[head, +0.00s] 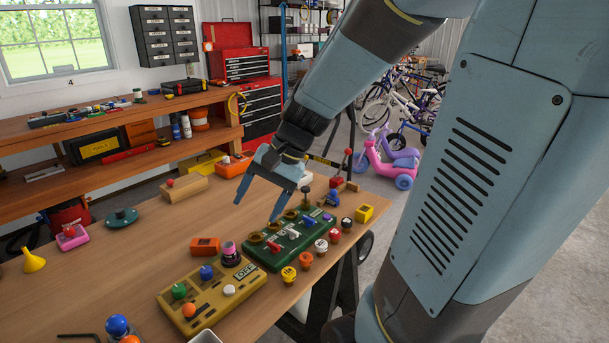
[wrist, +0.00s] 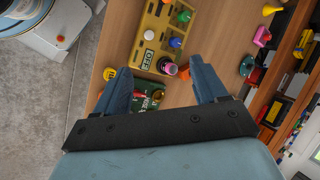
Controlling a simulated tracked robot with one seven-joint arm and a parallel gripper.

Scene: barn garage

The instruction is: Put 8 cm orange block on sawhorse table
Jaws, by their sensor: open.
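An orange block (head: 205,246) lies flat on the wooden sawhorse table (head: 120,275), behind the yellow panel box. It also shows in the wrist view (wrist: 185,73), partly covered by a finger. A second orange block-like item (head: 233,165) sits at the table's far end; I cannot tell which is the 8 cm one. My gripper (head: 255,211) is open and empty above the table, over the left part of the green panel box, right of and above the nearer orange block. In the wrist view my gripper (wrist: 158,64) has its fingers spread apart.
The green panel box (head: 290,238) and yellow panel box (head: 211,293) carry knobs and switches. Several small coloured buttons line the right edge. The table's left middle is mostly clear.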

